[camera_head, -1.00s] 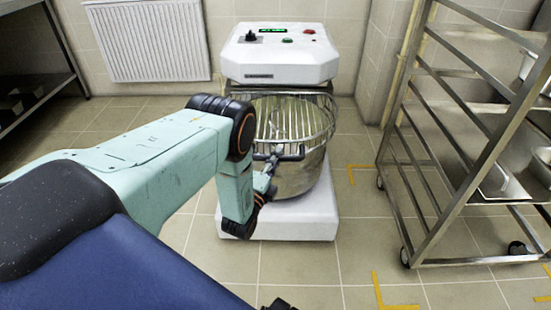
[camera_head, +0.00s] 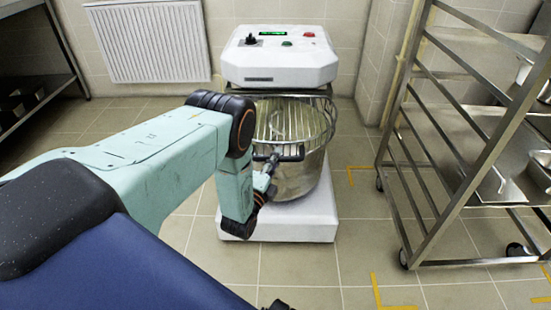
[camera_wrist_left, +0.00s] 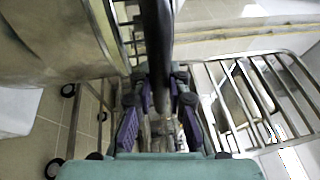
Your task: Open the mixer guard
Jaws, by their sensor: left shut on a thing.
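The mixer (camera_head: 280,66) is a white machine with a steel bowl (camera_head: 312,178) under its head. The guard (camera_head: 300,120) is a round cage of metal bars over the bowl, with a dark bar handle (camera_head: 293,153) at its front. The handle is a dark bar (camera_wrist_left: 157,30) in the left wrist view. My left gripper (camera_head: 271,163) is at the guard's front, shut on this handle. In the left wrist view its fingers (camera_wrist_left: 160,95) are on both sides of the bar. The gripper itself covers part of the handle.
A steel wheeled rack (camera_head: 440,150) with trays stands at the right. A radiator (camera_head: 150,42) is on the back wall, and a dark shelf (camera_head: 30,90) is at the far left. The tiled floor (camera_head: 300,270) in front of the mixer is clear.

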